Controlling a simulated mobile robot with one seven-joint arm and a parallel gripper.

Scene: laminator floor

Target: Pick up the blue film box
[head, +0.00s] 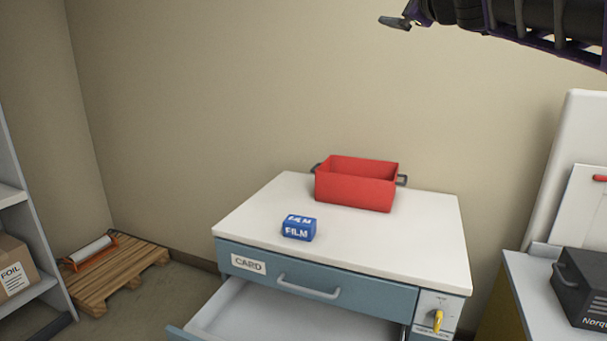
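The blue film box (299,228) is a small block with white "FILM" lettering. It sits on the white top of a cabinet (410,249), left of its middle and close to the front edge. A red bin (355,186) with grey side handles stands behind it to the right. My gripper (402,17) is at the top of the head view, high above the cabinet, far up and to the right of the film box.
A lower drawer (285,315) stands pulled out below the closed drawer labelled CARD (320,284). A black case (583,290) is at right. A wooden pallet (115,272) and a shelf with a FOIL box (14,268) are at left.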

